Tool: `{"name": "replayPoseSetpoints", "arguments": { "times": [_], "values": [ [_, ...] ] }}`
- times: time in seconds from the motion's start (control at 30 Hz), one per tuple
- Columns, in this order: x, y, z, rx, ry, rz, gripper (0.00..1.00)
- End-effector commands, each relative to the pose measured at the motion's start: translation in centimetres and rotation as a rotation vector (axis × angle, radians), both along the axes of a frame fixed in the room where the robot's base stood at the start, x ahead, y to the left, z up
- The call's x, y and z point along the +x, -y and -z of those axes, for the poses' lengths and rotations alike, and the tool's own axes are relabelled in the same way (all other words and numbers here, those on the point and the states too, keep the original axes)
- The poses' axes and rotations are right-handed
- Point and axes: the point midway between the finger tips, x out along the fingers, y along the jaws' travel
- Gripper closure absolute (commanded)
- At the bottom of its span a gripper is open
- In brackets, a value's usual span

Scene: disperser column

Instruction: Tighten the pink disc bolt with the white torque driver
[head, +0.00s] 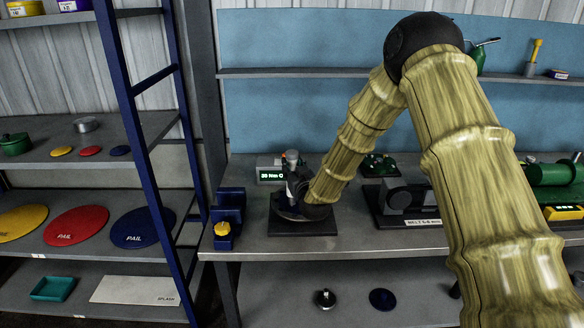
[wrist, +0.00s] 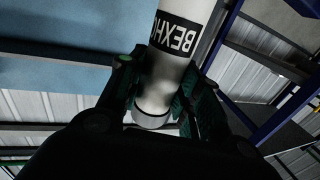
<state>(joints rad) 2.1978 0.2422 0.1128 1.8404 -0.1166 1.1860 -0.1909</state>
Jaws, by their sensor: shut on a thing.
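In the wrist view, my gripper (wrist: 158,96) is shut on the white torque driver (wrist: 179,45), a white cylinder with a black lettered band. In the head view, my gripper (head: 299,187) is low over a dark base plate (head: 303,230) on the bench. The driver's pale upper end (head: 291,157) shows just above the gripper and looks upright. Its lower end is hidden by the gripper and arm. I cannot make out the pink disc bolt in either view. Whether the driver touches it cannot be told.
A display box (head: 267,174) reading about 20 Nm stands behind the gripper. A blue holder (head: 230,208) with a yellow-topped item (head: 222,229) is to the left. A belt unit (head: 405,200) stands to the right. A blue shelf frame (head: 150,150) rises at the left.

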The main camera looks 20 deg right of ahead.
Motion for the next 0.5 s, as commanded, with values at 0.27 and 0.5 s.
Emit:
{"name": "replayPoseSetpoints", "arguments": {
  "times": [0.27,0.5],
  "values": [
    [0.06,-0.03,0.07,0.000,0.003,0.000,0.90],
    [0.06,-0.02,0.27,0.000,0.003,0.000,0.90]
  ]
}}
